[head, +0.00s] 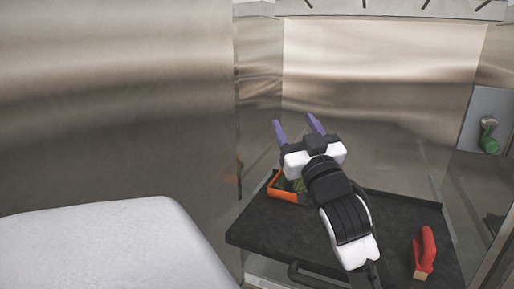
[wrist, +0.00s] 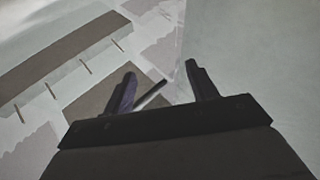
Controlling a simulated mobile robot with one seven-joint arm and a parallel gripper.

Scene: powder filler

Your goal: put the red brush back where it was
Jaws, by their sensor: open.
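The red brush (head: 425,250) stands on the right part of the dark tabletop (head: 283,235) in the head view, with its pale lower part toward the front. My gripper (head: 297,124) is open and empty, raised above the back left of the tabletop, its purple fingers pointing up and away. It is well to the left of the brush and not touching it. In the wrist view my gripper (wrist: 160,85) shows both fingers apart with nothing held between them. The brush does not show in the wrist view.
An orange tray (head: 287,196) with greenish contents sits at the table's back left, partly hidden by my gripper. Metal walls (head: 375,90) enclose the table. A green-knobbed fitting (head: 488,135) is on the right wall. A dark handle (head: 300,275) is at the front edge.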

